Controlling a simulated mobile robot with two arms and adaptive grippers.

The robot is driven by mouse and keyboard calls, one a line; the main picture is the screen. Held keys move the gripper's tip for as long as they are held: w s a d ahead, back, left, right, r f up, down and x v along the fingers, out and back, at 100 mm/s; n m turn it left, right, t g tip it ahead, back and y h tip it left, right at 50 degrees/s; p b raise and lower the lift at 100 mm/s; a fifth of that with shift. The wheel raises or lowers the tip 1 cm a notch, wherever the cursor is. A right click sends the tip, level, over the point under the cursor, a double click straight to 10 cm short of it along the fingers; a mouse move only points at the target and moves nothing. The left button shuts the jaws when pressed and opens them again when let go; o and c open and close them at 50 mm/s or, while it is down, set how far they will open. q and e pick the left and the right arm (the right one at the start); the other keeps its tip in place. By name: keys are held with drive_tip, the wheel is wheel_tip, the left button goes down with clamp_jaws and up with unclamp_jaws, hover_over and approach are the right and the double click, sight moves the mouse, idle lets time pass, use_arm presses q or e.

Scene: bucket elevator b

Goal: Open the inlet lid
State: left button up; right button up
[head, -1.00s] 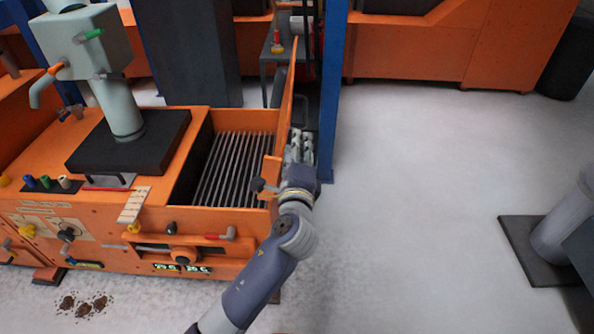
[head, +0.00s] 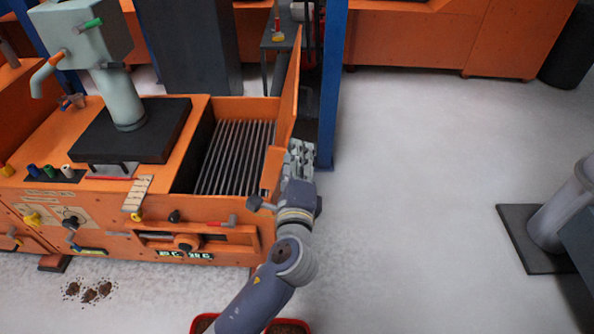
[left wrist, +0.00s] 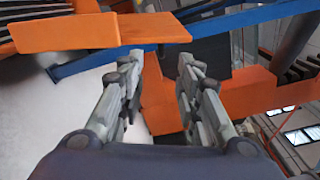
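The inlet lid (head: 288,92) is an orange panel standing steeply upright along the right side of the inlet box in the head view. The inlet opening shows a grey bar grate (head: 235,155) beneath, uncovered. My left gripper (head: 300,152) is just right of the lid's near lower part. In the left wrist view my left gripper (left wrist: 160,75) has its two fingers apart, with nothing clearly held between them. Orange panels (left wrist: 75,34) show ahead of and beside the fingers; which is the lid I cannot tell. My right gripper is not in view.
A blue post (head: 332,90) stands close behind and right of my gripper. A red container (head: 205,322) lies partly under my left arm. A grey post on a dark plate (head: 515,235) is at the right. The floor between (head: 420,180) is clear.

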use_arm(q)
drive_tip(key=s, duration=0.4)
drive_tip(key=shift+s+d, duration=0.1)
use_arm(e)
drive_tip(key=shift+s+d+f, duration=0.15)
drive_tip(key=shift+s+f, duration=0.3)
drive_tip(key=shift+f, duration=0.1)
use_arm(q)
drive_tip(key=shift+p, duration=0.35)
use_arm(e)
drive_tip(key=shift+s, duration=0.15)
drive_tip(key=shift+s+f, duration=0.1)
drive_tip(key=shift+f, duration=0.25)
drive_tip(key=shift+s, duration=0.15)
